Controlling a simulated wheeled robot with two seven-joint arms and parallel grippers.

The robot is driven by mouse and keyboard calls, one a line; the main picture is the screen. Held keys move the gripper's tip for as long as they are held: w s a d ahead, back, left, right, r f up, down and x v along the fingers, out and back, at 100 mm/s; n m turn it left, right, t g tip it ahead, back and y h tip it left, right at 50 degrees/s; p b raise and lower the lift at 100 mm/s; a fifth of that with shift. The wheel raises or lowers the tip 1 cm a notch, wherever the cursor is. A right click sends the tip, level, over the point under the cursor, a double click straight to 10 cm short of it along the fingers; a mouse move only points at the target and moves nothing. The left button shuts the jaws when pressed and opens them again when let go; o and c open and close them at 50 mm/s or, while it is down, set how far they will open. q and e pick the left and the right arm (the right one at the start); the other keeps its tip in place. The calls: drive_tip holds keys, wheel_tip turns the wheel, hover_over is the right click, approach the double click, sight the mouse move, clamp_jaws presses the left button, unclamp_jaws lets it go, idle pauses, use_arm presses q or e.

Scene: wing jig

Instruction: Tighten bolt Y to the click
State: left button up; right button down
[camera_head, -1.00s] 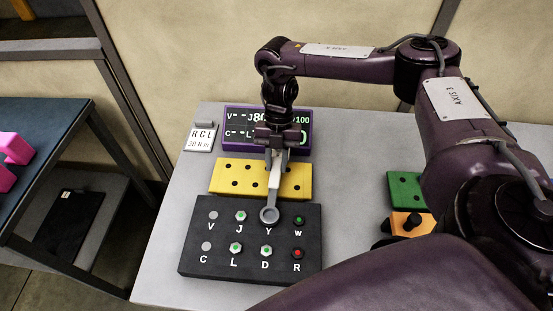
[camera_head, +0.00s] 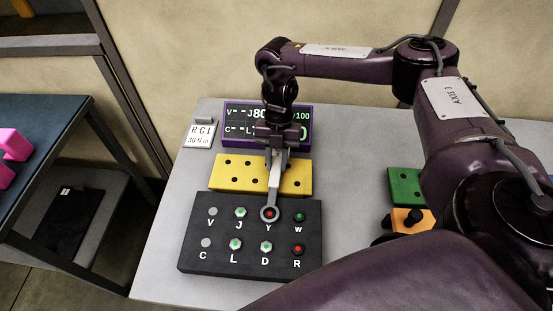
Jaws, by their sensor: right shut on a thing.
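A dark block (camera_head: 200,262) carries two rows of lettered positions. My right gripper (camera_head: 277,152) is shut on a grey wrench (camera_head: 274,180) that points down toward the block. The wrench's ring end is at Y, and a red-centred bolt Y (camera_head: 270,213) shows inside the ring. I cannot tell how deep the ring sits on it. J (camera_head: 240,212), L (camera_head: 235,244) and D (camera_head: 266,246) are silver with green centres. W (camera_head: 299,216) is dark with a green centre, R (camera_head: 297,249) has a red one. V (camera_head: 212,211) and C (camera_head: 206,242) are plain grey. My left gripper is out of view.
A yellow block with holes (camera_head: 224,187) lies behind the dark block. Green (camera_head: 403,186) and orange (camera_head: 403,220) blocks lie to the right.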

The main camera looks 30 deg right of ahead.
drive_tip(key=shift+s+d+r+m+p, duration=0.2)
drive_tip(key=shift+s+d+m+p, duration=0.25)
drive_tip(key=shift+p, duration=0.4)
drive_tip(key=shift+s+d+m+t+y+p, duration=0.25)
drive_tip(key=shift+d+m+t+y+p, duration=0.1)
drive_tip(key=shift+m+p, duration=0.1)
drive_tip(key=shift+d+f, duration=0.1)
drive_tip(key=shift+f, duration=0.05)
drive_tip(key=shift+s+d+m+p, duration=0.35)
drive_tip(key=shift+s+m+p, duration=0.25)
drive_tip(key=shift+p, duration=0.25)
drive_tip(key=shift+s+d+m+p, duration=0.3)
drive_tip(key=shift+s+m+p, duration=0.1)
drive_tip(key=shift+p, duration=0.1)
drive_tip(key=shift+d+t+y, duration=0.1)
drive_tip(key=shift+t+y, duration=0.15)
